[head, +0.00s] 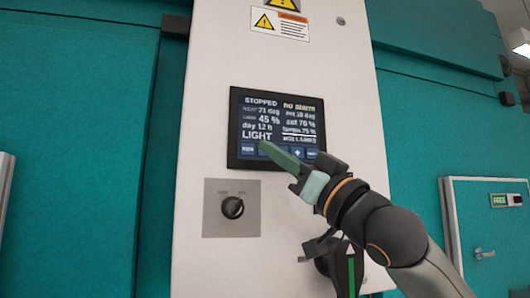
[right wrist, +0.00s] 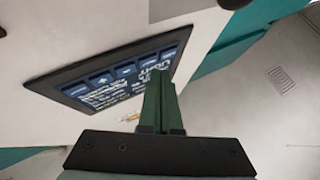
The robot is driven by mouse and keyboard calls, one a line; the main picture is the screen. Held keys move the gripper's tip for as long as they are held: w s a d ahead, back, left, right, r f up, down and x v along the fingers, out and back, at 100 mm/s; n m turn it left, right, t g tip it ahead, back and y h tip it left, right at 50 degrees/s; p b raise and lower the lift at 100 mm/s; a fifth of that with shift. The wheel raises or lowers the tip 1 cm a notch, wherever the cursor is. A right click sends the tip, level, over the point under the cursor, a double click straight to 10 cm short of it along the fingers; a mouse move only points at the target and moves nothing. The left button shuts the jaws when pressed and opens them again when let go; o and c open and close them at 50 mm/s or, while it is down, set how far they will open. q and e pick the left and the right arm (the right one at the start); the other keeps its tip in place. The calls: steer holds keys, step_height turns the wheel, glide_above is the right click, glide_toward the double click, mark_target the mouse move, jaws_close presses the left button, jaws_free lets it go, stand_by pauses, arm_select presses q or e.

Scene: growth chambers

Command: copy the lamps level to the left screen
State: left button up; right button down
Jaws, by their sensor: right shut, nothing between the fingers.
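One dark screen (head: 233,150) is on the white panel in the head view. It reads "STOPPED", "no alarm", 45 %, "day 12 h" and "LIGHT" at left. At right are set 18 deg, set 70 % and an underlined line with 75 %, whose small label is blurred. A row of blue buttons lies along its bottom. My right gripper (head: 264,148) is shut and empty, its green tip over the second button from the left. In the right wrist view the shut fingers (right wrist: 160,74) overlap the upside-down screen (right wrist: 70,88); contact is unclear. My left gripper is not in view.
A black rotary knob (head: 232,207) is on a grey plate below the screen. A warning label (head: 280,23) is above. Teal walls (head: 80,150) flank the panel. A door marked "FREE" (head: 505,200) is at right. The panel left of the screen is clear.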

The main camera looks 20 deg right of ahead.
steer(key=shift+s, duration=0.15)
steer(key=s+b, duration=0.1)
steer(key=s, duration=0.4)
steer(key=shift+d+b, duration=0.1)
steer(key=shift+b, duration=0.25)
stand_by(1.7)
